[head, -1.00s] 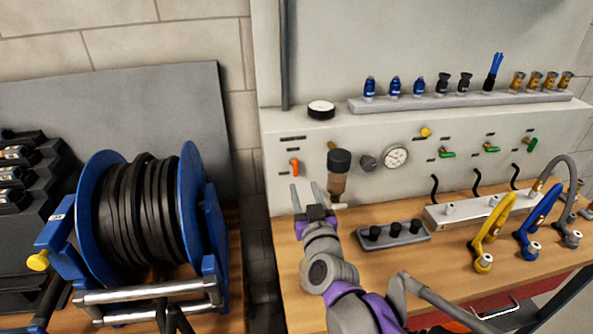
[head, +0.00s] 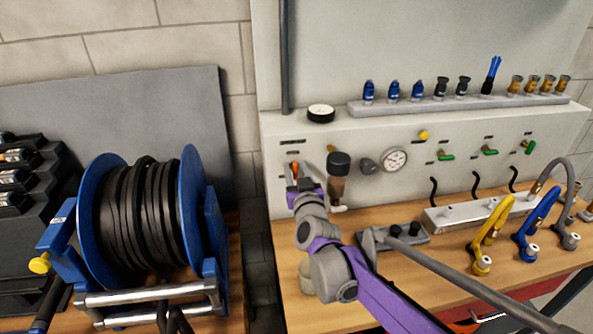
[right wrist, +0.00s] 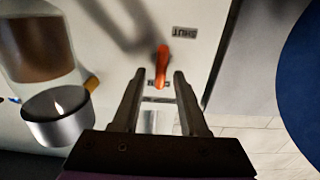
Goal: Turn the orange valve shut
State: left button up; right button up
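The orange valve (head: 294,168) is a small lever on the pale panel, left of the filter bowl. In the right wrist view the orange lever (right wrist: 162,66) stands just beyond the fingertips, between their lines, near a label reading SHUT. My right gripper (head: 293,180) is up at the panel in front of the valve and partly covers it. In the right wrist view its two fingers (right wrist: 158,82) are apart with nothing between them. I cannot tell whether a fingertip touches the lever. My left gripper is not in view.
The dark-topped filter bowl (head: 338,175) hangs close to the right of my gripper; it also shows in the right wrist view (right wrist: 45,90). A gauge (head: 394,160) is farther right. A blue hose reel (head: 145,220) stands left. Hoses (head: 490,220) and a black-knobbed block (head: 420,236) sit on the bench.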

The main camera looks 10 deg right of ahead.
grip_shut()
jog(key=shift+m, duration=0.3)
jog(key=m+p, duration=0.1)
jog(key=m, duration=0.2)
jog(key=m+p, duration=0.1)
jog(key=m, duration=0.2)
jog(key=d+m+p, duration=0.1)
jog(key=m, duration=0.1)
jog(key=shift+f+m, duration=0.1)
jog(key=shift+m, duration=0.3)
jog(key=m, duration=0.2)
jog(key=m+p, duration=0.1)
jog(key=m, duration=0.1)
jog(key=shift+d+f+m, duration=0.15)
jog(key=shift+f+m, duration=0.05)
jog(key=shift+m, duration=0.1)
jog(key=shift+f+m+p, duration=0.15)
jog(key=shift+m+p, duration=0.3)
jog(key=shift+m, duration=0.5)
jog(key=shift+f+m+p, duration=0.15)
jog(key=shift+m+p, duration=0.3)
jog(key=shift+m, duration=0.5)
